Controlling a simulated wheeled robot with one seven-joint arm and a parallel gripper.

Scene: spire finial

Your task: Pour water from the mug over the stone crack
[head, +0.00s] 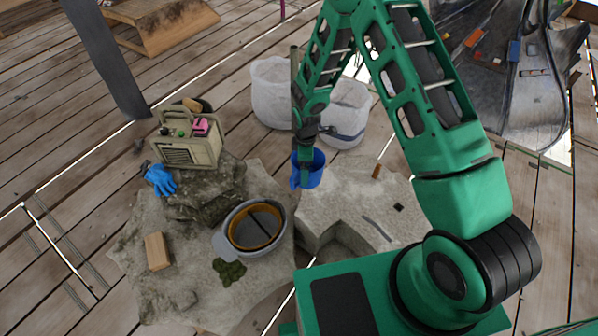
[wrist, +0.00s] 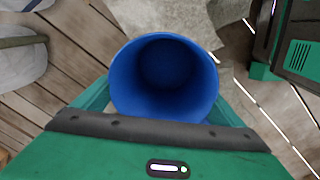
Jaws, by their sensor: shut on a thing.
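The blue mug (head: 309,171) is held by my gripper (head: 304,152) above the pale stone block (head: 340,202), near its back left edge. In the wrist view I look down into the open mouth of the mug (wrist: 165,75). My gripper's fingers (wrist: 163,100) are on either side of it. The mug looks about upright in the head view. Its inside is dark blue, and I cannot tell the water level. A thin dark grey strip (head: 377,228) runs across the top of the block. I cannot tell whether it is the crack.
A grey bowl (head: 232,240) with a brown inside sits left of the block. Around it are a wooden block (head: 157,251), moss (head: 229,271), a blue glove (head: 159,180) and a beige case (head: 187,143). White sacks (head: 272,92) stand behind my gripper.

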